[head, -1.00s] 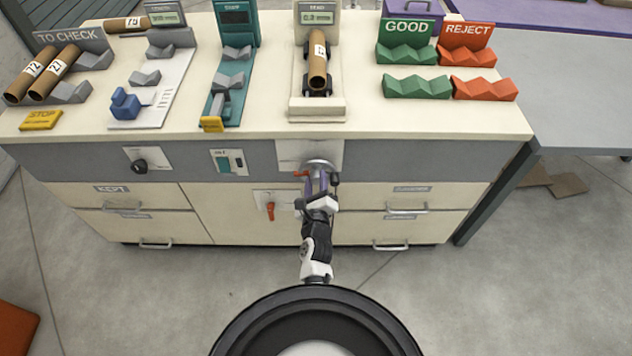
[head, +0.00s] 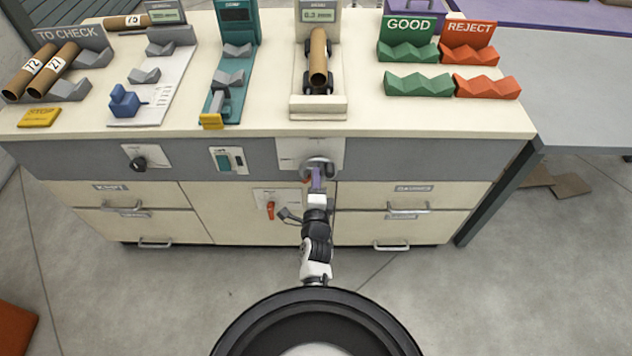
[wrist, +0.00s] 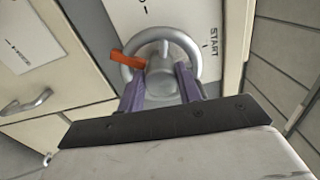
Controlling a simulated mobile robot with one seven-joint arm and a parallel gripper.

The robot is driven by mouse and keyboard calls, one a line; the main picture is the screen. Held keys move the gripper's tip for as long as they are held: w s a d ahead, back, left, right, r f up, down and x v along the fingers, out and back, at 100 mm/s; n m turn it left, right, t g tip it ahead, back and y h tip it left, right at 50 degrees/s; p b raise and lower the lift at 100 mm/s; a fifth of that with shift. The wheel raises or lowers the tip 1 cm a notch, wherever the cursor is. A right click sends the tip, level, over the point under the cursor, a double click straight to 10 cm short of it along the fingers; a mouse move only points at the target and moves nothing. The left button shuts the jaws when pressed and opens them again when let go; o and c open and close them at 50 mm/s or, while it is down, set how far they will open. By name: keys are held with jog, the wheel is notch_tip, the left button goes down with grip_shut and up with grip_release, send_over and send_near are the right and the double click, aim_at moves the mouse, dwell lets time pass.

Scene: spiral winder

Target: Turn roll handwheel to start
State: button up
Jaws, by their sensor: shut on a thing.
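The roll handwheel (head: 320,163) is a grey metal ring with a hub on a white plate on the cabinet front. In the wrist view the handwheel (wrist: 158,38) has an orange pointer (wrist: 127,62) on its left side. The word START (wrist: 213,40) is on the plate to the right of the wheel. My gripper (head: 316,180) is shut on the handwheel; its purple fingers lie on either side of the hub in the wrist view (wrist: 162,85). The exact contact is partly hidden.
A brown tube (head: 318,58) lies on the rollers above, under a display. A black knob (head: 139,164), a green switch (head: 229,160) and a red lever (head: 270,209) are to the left. Drawer handles (head: 407,207) stick out below. Open floor surrounds me.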

jog(key=m, duration=1.8)
jog(key=d+m, duration=0.1)
jog(key=m, duration=0.9)
jog(key=shift+w+r, duration=0.1)
jog(key=shift+r, duration=0.2)
dwell(1.1)
dwell(0.4)
jog(key=o, duration=1)
jog(key=shift+f, duration=0.1)
